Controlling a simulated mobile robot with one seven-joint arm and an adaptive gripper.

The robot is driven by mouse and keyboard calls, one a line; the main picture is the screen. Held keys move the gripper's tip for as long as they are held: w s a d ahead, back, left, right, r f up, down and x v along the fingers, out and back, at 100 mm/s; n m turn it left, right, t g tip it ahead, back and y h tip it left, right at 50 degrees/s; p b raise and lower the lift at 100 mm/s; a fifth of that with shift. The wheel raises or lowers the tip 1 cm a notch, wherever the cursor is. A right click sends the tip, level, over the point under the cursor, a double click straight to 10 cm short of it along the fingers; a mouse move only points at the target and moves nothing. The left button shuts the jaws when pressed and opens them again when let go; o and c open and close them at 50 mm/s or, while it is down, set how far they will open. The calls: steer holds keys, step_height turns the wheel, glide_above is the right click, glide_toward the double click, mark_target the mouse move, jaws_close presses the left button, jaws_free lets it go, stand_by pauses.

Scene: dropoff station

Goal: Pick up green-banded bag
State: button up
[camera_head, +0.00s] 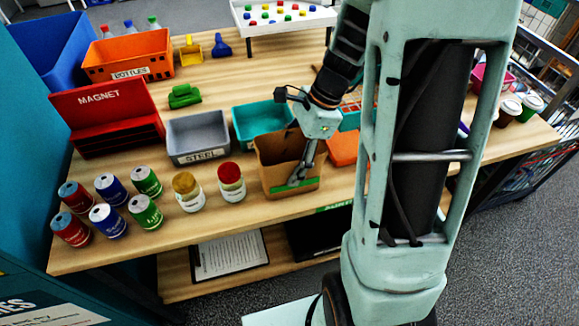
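The green-banded bag (273,173) is an open brown paper bag with a green strip low on its front. It stands upright near the front edge of the table, right of the jars. My gripper (296,181) points down at the right part of the bag, and its fingers overlap the bag's front in the head view. The fingers look close together, but I cannot tell whether they are closed on the bag wall or only in front of it. My arm hides part of the table to the right.
Left of the bag stand two jars (187,191) and several cans (110,190). A grey STEEL bin (198,138) and a teal bin (262,121) are behind. An orange bin (343,149) is close on the right. Cups (507,112) stand far right.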

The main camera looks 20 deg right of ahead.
steer(key=shift+r, duration=0.1)
step_height(320, 180, up, 2)
steer(key=shift+r+p, duration=0.1)
steer(key=shift+p, duration=1.05)
steer(key=s+r+p, duration=0.1)
steer(key=r+p, duration=0.1)
steer(key=s+d+r+p, duration=0.1)
steer(key=s+r+p, duration=0.1)
steer(key=r, duration=0.1)
steer(key=s+d+r+p, duration=0.1)
steer(key=r+p, duration=0.1)
steer(key=p, duration=0.1)
steer(key=shift+s+d+r, duration=0.2)
steer(key=shift+s+r, duration=0.1)
steer(key=shift+r, duration=0.05)
steer(key=s+d+r+p, duration=0.3)
steer(key=s, duration=0.5)
steer(key=shift+d, duration=0.4)
steer(key=shift+w, duration=0.1)
